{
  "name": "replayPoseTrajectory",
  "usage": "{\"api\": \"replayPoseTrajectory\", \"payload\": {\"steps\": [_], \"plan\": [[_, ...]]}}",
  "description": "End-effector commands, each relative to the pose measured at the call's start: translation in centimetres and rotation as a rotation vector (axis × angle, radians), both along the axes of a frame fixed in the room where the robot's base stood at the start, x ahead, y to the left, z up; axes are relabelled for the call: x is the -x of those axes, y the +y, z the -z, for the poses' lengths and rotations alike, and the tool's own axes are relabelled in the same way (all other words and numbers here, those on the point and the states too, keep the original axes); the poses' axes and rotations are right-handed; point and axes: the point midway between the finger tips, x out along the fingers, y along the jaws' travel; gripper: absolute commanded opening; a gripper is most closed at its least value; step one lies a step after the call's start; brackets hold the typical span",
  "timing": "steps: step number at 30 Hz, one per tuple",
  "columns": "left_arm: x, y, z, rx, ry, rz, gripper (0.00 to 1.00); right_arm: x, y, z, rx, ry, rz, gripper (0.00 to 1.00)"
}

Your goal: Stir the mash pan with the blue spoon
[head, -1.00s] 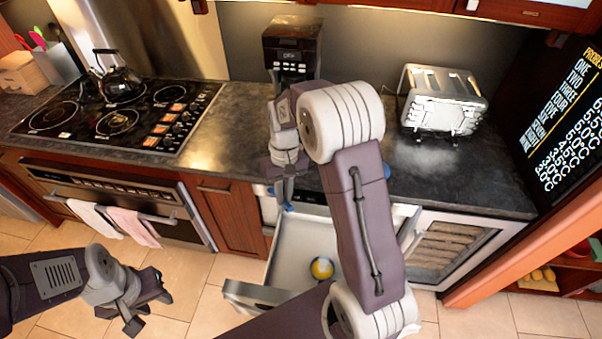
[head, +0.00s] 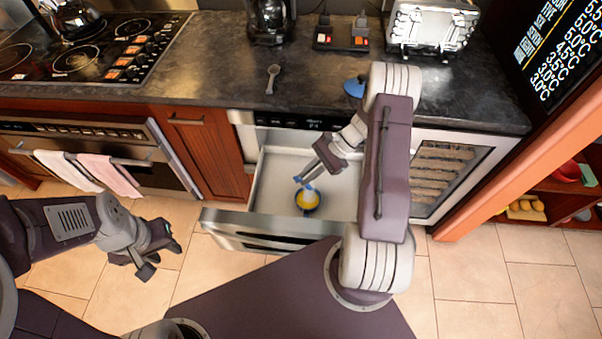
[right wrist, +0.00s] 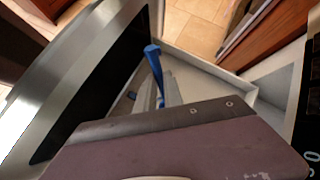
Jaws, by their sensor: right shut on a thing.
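The mash pan (head: 308,207), a small round dark-blue pan with yellow mash inside, sits in the open microwave drawer (head: 272,180) in the head view. My right gripper (head: 316,170) is inside the drawer's opening, above and just behind the pan. It is shut on the blue spoon (head: 305,183), whose visible blue part is at the pan's far edge; I cannot tell whether it touches the mash. The blue spoon also shows in the right wrist view (right wrist: 155,64), partly hidden by my gripper. My left gripper (head: 160,260) is open and empty over the floor at left.
The drawer front (head: 270,232) sticks out from the cabinets. On the counter lie a grey spoon (head: 272,79) and a blue round object (head: 355,87), partly behind my right arm. A stove (head: 85,50) is at left, a toaster (head: 432,25) at the back right.

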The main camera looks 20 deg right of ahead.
Motion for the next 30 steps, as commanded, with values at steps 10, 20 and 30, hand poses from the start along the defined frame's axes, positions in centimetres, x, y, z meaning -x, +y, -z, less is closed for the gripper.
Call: {"api": "replayPoseTrajectory", "payload": {"steps": [10,20,30], "plan": [[0.0,0.0,0.7,0.0,-0.001,0.0,0.36,0.0,0.0,0.8,-0.001,-0.001,0.002,0.0],[0.0,0.0,3.4,0.0,0.0,0.0,0.36,0.0,0.0,3.9,-0.001,-0.001,0.0,0.0],[0.0,0.0,5.9,0.0,0.0,0.0,0.36,0.0,0.0,7.2,-0.001,0.0,0.0,0.0]]}}
